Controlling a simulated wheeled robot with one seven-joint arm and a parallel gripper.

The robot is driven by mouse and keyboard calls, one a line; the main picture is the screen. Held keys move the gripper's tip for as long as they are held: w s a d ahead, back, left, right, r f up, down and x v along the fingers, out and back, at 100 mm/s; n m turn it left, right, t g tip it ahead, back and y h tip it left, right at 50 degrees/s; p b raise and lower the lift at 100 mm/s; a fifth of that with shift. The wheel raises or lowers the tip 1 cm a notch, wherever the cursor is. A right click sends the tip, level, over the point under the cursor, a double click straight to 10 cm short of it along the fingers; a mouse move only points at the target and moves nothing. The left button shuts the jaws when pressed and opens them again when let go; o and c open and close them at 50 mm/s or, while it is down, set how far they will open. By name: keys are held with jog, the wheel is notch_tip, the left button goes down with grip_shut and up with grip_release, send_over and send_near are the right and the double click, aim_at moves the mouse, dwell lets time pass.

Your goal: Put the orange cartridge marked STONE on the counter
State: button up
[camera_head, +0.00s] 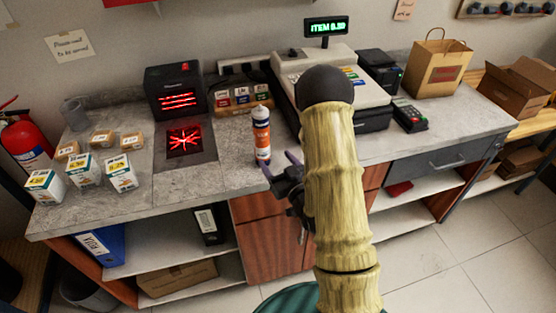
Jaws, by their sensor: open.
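An orange and white cartridge (261,135) with a pale nozzle end stands upright on the grey counter (225,178), just right of the scanner plate. Its marking is too small to read. My gripper (277,163) is open and empty, in front of the cartridge and slightly to its right in the picture. Its fingers point toward the cartridge's lower part. I cannot tell whether a finger touches it.
A black scanner with red lights (176,95) stands behind the glowing plate (185,141). Several small boxes (84,168) stand at the left. The cash register (365,95), card terminal (410,117) and paper bag (435,70) are at the right. Bare counter lies left of the cartridge.

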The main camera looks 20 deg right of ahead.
jog(key=shift+w, duration=0.1)
dwell(0.4)
jog(key=s+a+r+m+g+h, duration=0.1)
jog(key=s+r+g, duration=0.1)
jog(key=s+g, duration=0.5)
jog(key=s+a+r+m+g+h, duration=0.1)
jog(key=s+r+g+h, duration=0.1)
jog(key=s+g, duration=0.6)
jog(key=s, duration=0.3)
dwell(1.0)
